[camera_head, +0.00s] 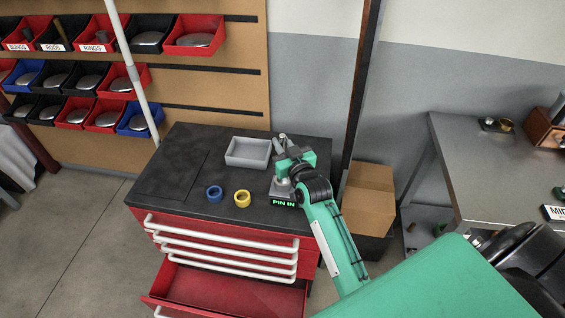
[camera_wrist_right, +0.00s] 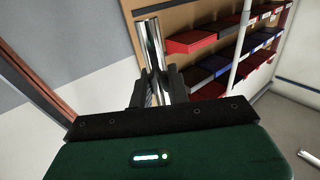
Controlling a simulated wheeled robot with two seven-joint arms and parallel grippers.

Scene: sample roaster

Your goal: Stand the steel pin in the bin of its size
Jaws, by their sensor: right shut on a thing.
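My right gripper (camera_head: 283,144) is over the right end of the black cabinet top, above a small stand with a lit "PIN IN" sign (camera_head: 284,203). In the right wrist view its fingers (camera_wrist_right: 158,92) are shut on the shiny steel pin (camera_wrist_right: 151,42), which sticks out beyond them. The red, black and blue bins (camera_head: 75,116) hang in rows on the wall board at the left. Labels on the top row appear to read "BUNGS", "RODS" and "RINGS". The red bins (camera_wrist_right: 190,40) also show in the right wrist view. My left gripper is not in view.
A grey tray (camera_head: 232,160), a blue ring (camera_head: 214,193) and a yellow ring (camera_head: 242,198) are on the cabinet top (camera_head: 180,185). A red lower drawer (camera_head: 225,292) is open. A pale pole (camera_head: 131,70) stands before the bins. A cardboard box (camera_head: 368,200) and steel table (camera_head: 475,165) are right.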

